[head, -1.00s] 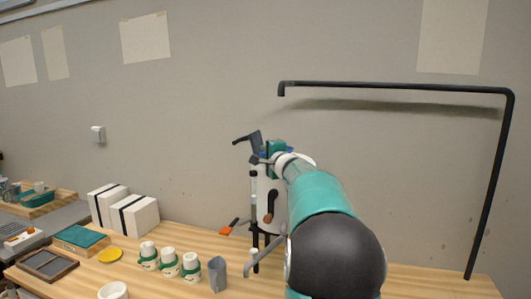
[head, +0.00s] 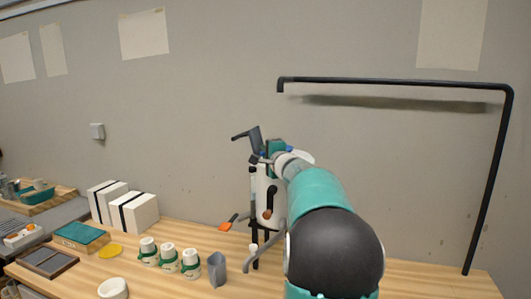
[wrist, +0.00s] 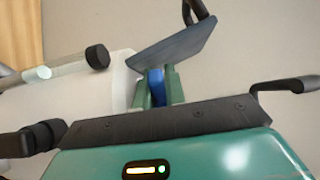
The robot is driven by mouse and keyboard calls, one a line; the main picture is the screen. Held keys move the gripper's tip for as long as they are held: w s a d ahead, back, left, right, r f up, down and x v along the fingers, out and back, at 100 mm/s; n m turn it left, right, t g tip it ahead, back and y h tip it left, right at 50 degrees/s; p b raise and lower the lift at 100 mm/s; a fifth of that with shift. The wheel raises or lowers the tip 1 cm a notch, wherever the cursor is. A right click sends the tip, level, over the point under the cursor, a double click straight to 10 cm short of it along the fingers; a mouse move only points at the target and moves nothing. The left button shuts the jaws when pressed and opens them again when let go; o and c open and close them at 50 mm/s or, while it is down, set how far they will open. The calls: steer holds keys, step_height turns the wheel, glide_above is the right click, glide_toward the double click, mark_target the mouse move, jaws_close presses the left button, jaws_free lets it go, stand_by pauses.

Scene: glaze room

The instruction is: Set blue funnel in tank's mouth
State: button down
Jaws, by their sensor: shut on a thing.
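The blue funnel (wrist: 157,86) shows in the wrist view as a small blue part between the green fingers of my gripper (wrist: 158,92); the rest of it is hidden. A bit of blue (head: 262,154) also shows by my gripper (head: 270,154) in the head view. My gripper is shut on the funnel at the top of the white tank (head: 264,186). The tank (wrist: 85,100) shows at left in the wrist view, with a clear side tube. A dark grey plate with a black handle (wrist: 175,42) stands tilted beyond the fingers. The mouth is hidden, so I cannot tell whether the funnel touches it.
A grey jug (head: 217,269), several white cups with green bands (head: 169,256) and a yellow disc (head: 110,251) stand left of the tank. An orange-ended lever (head: 228,225) sticks out beside it. A black pipe frame (head: 395,82) arches at the right.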

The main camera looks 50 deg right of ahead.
steer(key=shift+w+a+f, duration=0.2)
steer(key=shift+w+f, duration=0.05)
steer(key=shift+f, duration=0.25)
steer(key=shift+w+a+f, duration=0.15)
steer(key=shift+w+f, duration=0.1)
steer(key=shift+f, duration=0.25)
steer(key=c, duration=1.5)
jaws_free()
steer(key=shift+o, duration=0.7)
steer(key=d+r+v, duration=0.1)
steer(key=v, duration=1.3)
steer(key=shift+s+r, duration=0.2)
steer(key=shift+s, duration=0.25)
steer(key=shift+a, duration=0.1)
